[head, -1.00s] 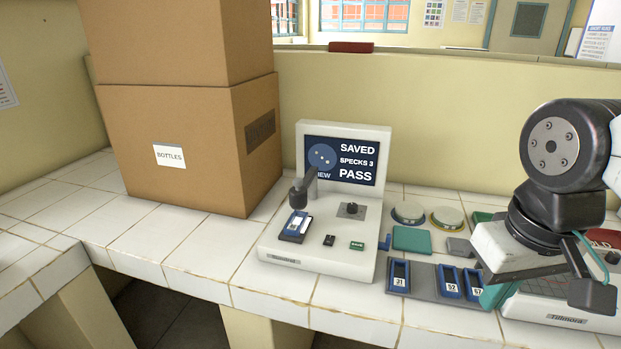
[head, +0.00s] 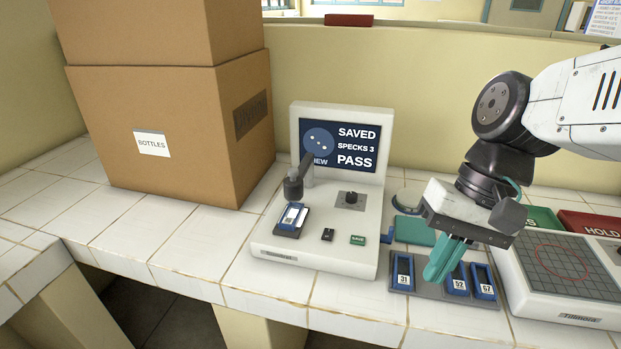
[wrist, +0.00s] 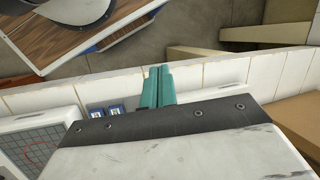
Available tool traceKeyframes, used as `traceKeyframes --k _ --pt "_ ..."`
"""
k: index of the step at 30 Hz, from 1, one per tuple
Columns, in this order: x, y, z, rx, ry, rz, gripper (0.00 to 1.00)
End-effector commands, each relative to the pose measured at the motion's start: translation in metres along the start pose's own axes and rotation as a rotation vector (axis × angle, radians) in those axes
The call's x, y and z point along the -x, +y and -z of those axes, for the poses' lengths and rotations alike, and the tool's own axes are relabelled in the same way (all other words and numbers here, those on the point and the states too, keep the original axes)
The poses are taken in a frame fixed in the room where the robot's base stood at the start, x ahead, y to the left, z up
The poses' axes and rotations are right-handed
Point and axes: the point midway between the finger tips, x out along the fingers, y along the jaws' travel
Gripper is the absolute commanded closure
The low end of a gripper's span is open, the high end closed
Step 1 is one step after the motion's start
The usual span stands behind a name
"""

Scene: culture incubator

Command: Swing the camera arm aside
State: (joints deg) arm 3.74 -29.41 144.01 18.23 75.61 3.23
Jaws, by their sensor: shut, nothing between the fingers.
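The camera arm (head: 299,180) is a dark grey arm with a round head on the white viewer (head: 318,248). Its head hangs over a blue-framed slide (head: 291,217) in the holder at the viewer's left. The viewer's screen (head: 340,146) reads SAVED, SPECKS 3, PASS. My gripper (head: 436,277) has teal fingers pressed together with nothing between them. The fingers also show in the wrist view (wrist: 158,86), shut; the camera arm is not visible there.
A rack (head: 430,289) with numbered blue slides lies below my gripper. A white device with a gridded plate (head: 566,268) stands right, with a red HOLD tray (head: 592,224) behind. Cardboard boxes (head: 180,165) stand left of the viewer. Tiles in front of the boxes are clear.

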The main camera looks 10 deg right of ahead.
Motion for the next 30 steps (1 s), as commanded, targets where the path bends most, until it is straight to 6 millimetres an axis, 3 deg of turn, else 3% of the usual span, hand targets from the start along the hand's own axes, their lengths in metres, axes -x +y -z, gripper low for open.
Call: traceKeyframes --k 8,13,17,21,25,30 --pt "-0.018 -0.064 0.058 -0.422 -0.412 0.449 1.00" --pt "-0.019 -0.084 0.119 -0.686 -0.619 0.736 1.00" --pt "-0.022 -0.083 0.175 -0.878 -0.744 0.956 1.00" --pt "-0.029 -0.068 0.226 -1.039 -0.832 1.153 1.00" --pt "-0.035 -0.054 0.257 -1.131 -0.870 1.273 1.00" --pt "-0.039 -0.046 0.271 -1.175 -0.887 1.334 1.00"
